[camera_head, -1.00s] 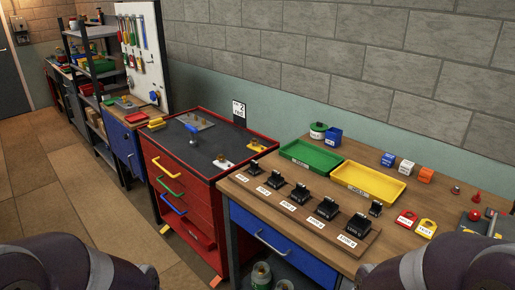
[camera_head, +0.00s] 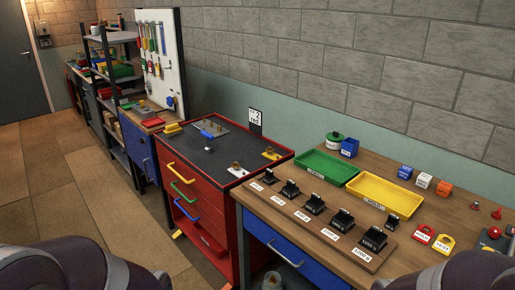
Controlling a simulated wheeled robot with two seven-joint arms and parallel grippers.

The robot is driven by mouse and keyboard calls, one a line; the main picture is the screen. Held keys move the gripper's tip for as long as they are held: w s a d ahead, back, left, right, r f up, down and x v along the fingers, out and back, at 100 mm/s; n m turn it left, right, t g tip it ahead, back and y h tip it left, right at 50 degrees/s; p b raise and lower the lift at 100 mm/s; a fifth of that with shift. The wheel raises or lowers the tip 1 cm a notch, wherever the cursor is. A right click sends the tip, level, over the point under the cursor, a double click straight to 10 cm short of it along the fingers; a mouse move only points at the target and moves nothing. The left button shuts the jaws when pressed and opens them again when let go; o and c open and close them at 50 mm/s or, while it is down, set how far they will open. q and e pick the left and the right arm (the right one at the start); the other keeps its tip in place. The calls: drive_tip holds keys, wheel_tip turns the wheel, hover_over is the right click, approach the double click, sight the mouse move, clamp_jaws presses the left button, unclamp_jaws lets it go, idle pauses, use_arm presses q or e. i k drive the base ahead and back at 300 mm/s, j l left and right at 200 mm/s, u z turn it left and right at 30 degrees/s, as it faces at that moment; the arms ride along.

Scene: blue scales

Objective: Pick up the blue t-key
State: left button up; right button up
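The blue t-key (camera_head: 207,135) is on the dark top of the red tool cabinet (camera_head: 207,193), near its middle. It is small in the picture, and its lower part is hard to make out. It stands in front of a grey metal plate (camera_head: 211,125). Only upper parts of my two arms show, at the bottom left and bottom right corners. Neither gripper is in view, and nothing of mine is near the t-key.
A white fitting (camera_head: 237,170) and a yellow one (camera_head: 271,154) sit on the cabinet top. To the right is a wooden workbench with a green tray (camera_head: 325,167), a yellow tray (camera_head: 381,194) and several black weights. Open floor lies to the left.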

sight(208, 136)
drive_tip(key=i+j+z, duration=0.3)
drive_tip(key=z, duration=0.15)
drive_tip(key=i+j+z, duration=0.2)
drive_tip(key=j+z, duration=0.25)
drive_tip(key=i+j, duration=0.15)
drive_tip(key=j, duration=0.2)
drive_tip(key=i+j+z, duration=0.1)
drive_tip(key=j, duration=0.25)
drive_tip(key=i+j, duration=0.2)
drive_tip(key=j, duration=0.2)
drive_tip(key=i+j, duration=0.15)
drive_tip(key=j, duration=0.2)
drive_tip(key=i+j+z, duration=0.1)
drive_tip(key=j, duration=0.3)
drive_tip(key=i+j, duration=0.2)
drive_tip(key=j, duration=0.15)
drive_tip(key=i+j+z, duration=0.1)
drive_tip(key=j, duration=0.3)
drive_tip(key=i+j, duration=0.15)
drive_tip(key=j, duration=0.25)
